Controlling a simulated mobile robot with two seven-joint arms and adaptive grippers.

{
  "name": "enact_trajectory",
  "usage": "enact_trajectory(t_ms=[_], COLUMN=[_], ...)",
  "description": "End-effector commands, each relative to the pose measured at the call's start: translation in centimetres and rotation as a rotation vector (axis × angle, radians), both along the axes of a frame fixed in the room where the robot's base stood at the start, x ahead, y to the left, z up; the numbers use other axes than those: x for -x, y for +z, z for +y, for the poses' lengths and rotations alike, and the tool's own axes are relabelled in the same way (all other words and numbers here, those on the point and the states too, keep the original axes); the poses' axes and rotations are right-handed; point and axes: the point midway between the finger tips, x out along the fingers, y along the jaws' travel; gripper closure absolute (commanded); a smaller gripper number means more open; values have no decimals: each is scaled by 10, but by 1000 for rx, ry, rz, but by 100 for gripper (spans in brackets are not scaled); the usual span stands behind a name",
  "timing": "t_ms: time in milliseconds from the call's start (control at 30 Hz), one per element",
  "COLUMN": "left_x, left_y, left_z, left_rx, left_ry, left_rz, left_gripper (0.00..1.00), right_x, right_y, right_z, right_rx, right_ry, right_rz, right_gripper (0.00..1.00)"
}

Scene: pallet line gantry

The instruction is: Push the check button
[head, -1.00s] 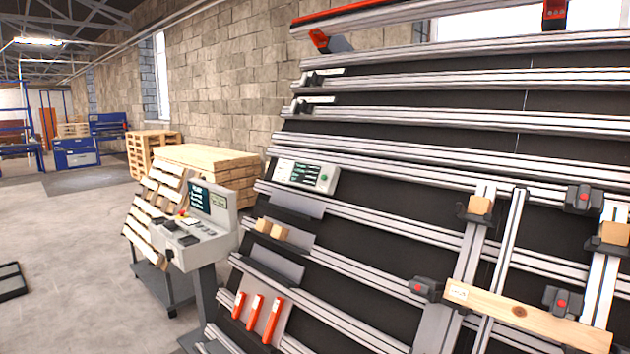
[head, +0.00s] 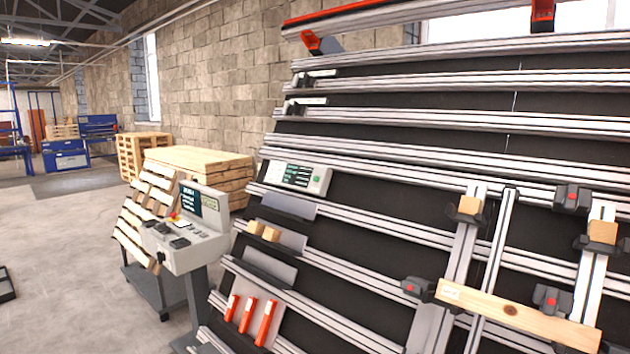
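A small grey panel (head: 297,177) with a dark screen sits on the sloped rack, left of the middle of the head view. A small green button (head: 317,178) is at its right end; its label is too small to read. A separate grey console (head: 188,240) on a post stands to the left of the rack. It has a dark screen (head: 191,199), several dark controls and a red and yellow button (head: 174,217). I cannot tell which control is the check button. Neither of my grippers shows in the head view.
The rack (head: 390,180) with metal rails fills the right side. A wooden board (head: 515,313) lies across clamps at lower right. Red-orange handles (head: 248,315) and wooden blocks (head: 263,231) sit on its left part. Pallets (head: 198,170) stand behind. The floor (head: 70,270) at left is mostly clear.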

Motion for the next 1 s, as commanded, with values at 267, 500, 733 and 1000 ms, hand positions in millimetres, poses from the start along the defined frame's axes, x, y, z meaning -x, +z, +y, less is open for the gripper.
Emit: enact_trajectory(t_ms=[267,500,733,1000], left_x=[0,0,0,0], left_y=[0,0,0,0], left_z=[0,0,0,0], left_rx=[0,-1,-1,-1], left_ry=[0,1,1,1], left_rz=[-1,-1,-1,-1], left_gripper=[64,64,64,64], right_x=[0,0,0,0], right_y=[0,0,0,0], right_z=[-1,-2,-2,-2], right_rx=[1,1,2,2], right_ry=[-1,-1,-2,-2], right_rz=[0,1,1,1], right_gripper=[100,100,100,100])
